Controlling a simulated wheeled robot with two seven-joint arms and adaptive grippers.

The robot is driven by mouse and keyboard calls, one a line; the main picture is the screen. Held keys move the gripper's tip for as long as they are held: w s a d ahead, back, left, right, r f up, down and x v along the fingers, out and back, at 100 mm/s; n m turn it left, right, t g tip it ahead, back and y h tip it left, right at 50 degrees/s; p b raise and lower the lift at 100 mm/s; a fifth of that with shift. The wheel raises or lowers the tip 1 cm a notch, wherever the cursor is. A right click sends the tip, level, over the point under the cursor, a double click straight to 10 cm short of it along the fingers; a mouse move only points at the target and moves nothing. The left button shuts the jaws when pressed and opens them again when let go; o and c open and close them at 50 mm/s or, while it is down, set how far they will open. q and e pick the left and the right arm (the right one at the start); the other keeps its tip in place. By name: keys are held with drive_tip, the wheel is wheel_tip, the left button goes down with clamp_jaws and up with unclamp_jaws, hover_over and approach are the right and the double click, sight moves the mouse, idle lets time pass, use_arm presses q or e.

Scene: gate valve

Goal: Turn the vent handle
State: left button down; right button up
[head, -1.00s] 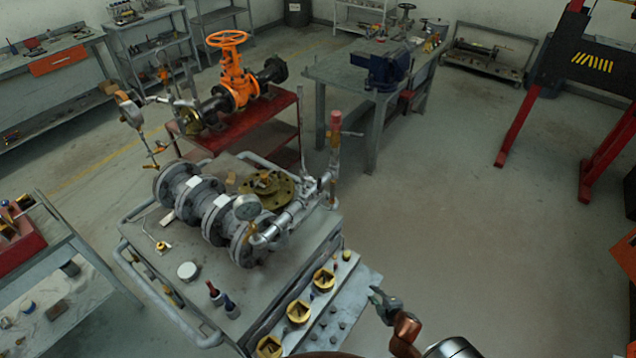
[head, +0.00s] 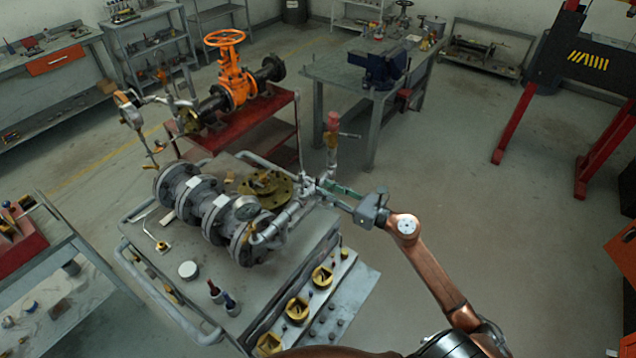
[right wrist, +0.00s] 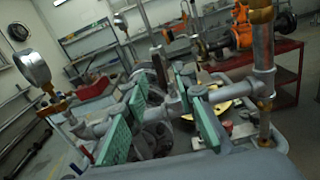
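There a small upright pipe with a red top (head: 332,122) carries a thin side lever (head: 350,135); I cannot tell surely which part is the vent handle. My right gripper (head: 336,193) reaches in from the right at the branch pipe's end. In the right wrist view its green-padded fingers (right wrist: 165,112) are apart, with the pipe fitting (right wrist: 176,104) between or just beyond them; contact is unclear. My left gripper is not in view.
An orange valve (head: 230,75) stands on a red cart (head: 250,118) behind. A workbench with a blue vise (head: 385,68) stands at the back. Brass sockets (head: 298,308) line the grey cart's front right edge.

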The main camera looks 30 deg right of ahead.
sight(318, 184)
drive_tip(key=shift+p+x, duration=0.4)
drive_tip(key=shift+x, duration=1.6)
drive_tip(key=shift+c, duration=0.2)
clamp_jaws()
